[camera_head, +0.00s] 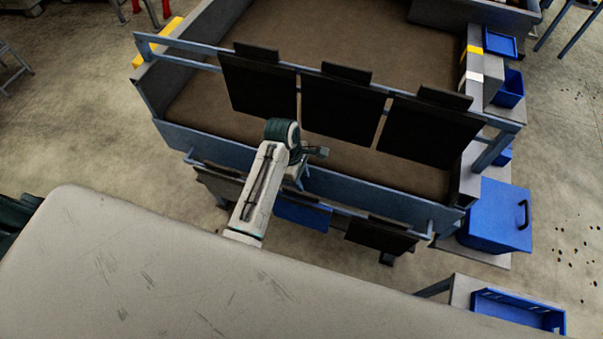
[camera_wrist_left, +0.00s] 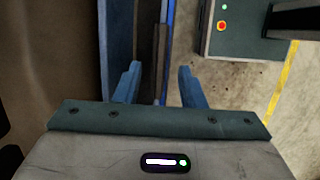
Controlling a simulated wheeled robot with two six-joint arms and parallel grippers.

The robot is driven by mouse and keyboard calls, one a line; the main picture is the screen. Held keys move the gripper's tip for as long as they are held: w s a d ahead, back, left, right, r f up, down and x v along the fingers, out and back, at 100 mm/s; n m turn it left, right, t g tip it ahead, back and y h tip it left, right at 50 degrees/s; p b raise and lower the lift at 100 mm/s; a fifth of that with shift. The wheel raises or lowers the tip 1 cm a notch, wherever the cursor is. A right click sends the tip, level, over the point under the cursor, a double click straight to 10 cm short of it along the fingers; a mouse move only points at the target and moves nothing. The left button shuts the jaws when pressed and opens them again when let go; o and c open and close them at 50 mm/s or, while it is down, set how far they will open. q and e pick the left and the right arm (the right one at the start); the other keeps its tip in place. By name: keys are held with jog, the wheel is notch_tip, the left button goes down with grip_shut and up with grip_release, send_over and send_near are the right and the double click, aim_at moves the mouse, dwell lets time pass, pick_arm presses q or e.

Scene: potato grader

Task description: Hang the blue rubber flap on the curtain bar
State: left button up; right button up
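The blue rubber flap (camera_head: 303,213) hangs at the near side of the grader, between black flaps, on or just below a lower bar (camera_head: 340,206). A higher blue-grey bar (camera_head: 395,90) spans the grader and carries three black flaps. My left gripper (camera_head: 299,178) reaches down just above the blue flap, partly hidden by its own wrist. In the left wrist view its fingers (camera_wrist_left: 159,88) are apart, on either side of dark and blue edges. A thin blue strip (camera_wrist_left: 168,45) there looks like the flap seen edge-on. My right gripper is not in view.
The grader's front wall (camera_head: 385,195) lies close behind my left wrist. A black flap (camera_head: 380,233) hangs just right of the blue one. Blue bins (camera_head: 497,218) stand at the right. A green box with a red button (camera_wrist_left: 222,26) shows in the left wrist view.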

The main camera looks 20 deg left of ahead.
aim_at(301, 194)
pick_arm(q)
jog(key=shift+s+f, duration=0.15)
jog(key=shift+f, duration=0.7)
jog(key=shift+a+f+b+x, duration=0.1)
jog(key=shift+a+b+x, duration=0.15)
jog(key=shift+x, duration=1.1)
jog(key=shift+a+f+b+x, duration=0.15)
jog(key=shift+a+x, duration=0.25)
jog(key=shift+x, duration=0.95)
jog(key=shift+a+b+x, duration=0.2)
jog(key=shift+a+x, duration=0.1)
jog(key=shift+x, duration=1.05)
jog(key=shift+a+r, duration=0.1)
grip_shut()
jog(key=shift+d+p+v, duration=0.25)
jog(key=shift+p+v, duration=0.4)
jog(key=shift+v, duration=0.4)
jog(key=shift+d+v, duration=0.25)
jog(key=shift+v, duration=0.85)
jog(key=s, duration=0.9)
jog(key=shift+s, duration=0.4)
jog(key=shift+a, duration=0.1)
